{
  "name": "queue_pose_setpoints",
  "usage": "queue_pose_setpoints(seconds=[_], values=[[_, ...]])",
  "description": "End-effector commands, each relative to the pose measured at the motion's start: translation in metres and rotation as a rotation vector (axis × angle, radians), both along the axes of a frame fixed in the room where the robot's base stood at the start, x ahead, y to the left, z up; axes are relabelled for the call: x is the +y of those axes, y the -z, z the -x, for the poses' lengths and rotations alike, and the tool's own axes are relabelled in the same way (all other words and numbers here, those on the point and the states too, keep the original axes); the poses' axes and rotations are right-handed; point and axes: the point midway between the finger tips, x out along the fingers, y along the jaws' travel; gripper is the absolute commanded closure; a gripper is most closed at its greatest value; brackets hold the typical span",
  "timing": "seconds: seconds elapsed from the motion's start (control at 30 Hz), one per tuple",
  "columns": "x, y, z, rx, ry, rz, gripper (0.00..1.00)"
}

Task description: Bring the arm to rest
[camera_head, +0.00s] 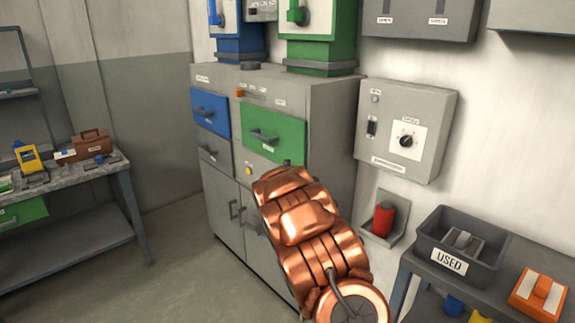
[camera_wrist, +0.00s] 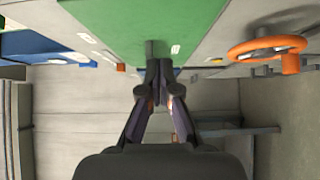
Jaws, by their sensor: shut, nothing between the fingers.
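My copper-coloured arm (camera_head: 305,225) reaches up from the bottom in the head view, in front of the grey cabinet (camera_head: 330,120). My gripper is mostly hidden behind the arm there. In the wrist view my gripper (camera_wrist: 159,72) shows with its dark fingers together and nothing between them. A green drawer front (camera_head: 275,138) shows just above the arm's end. In the wrist view a green panel (camera_wrist: 110,22) lies beyond the fingertips, with a grey part against it. I cannot tell whether the fingertips touch it.
A grey control box with a knob (camera_head: 435,110) hangs right of the cabinet. A red cylinder (camera_head: 383,220) sits in a wall holder. A bin marked USED (camera_head: 485,240) stands on the right bench. An orange ring (camera_wrist: 235,51) shows in the wrist view. Floor at left is clear.

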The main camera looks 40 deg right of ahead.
Motion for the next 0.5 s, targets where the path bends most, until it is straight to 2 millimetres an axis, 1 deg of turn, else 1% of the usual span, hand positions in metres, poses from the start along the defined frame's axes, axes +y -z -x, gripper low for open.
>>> queue_pose_setpoints(seconds=[0.1, 0.2, 0.5], values=[[0.009, 0.000, 0.012, 0.000, 0.000, 0.004, 1.00], [0.015, -0.001, 0.019, -0.002, -0.001, 0.004, 1.00], [0.023, 0.000, 0.032, 0.000, 0.001, 0.001, 1.00]])
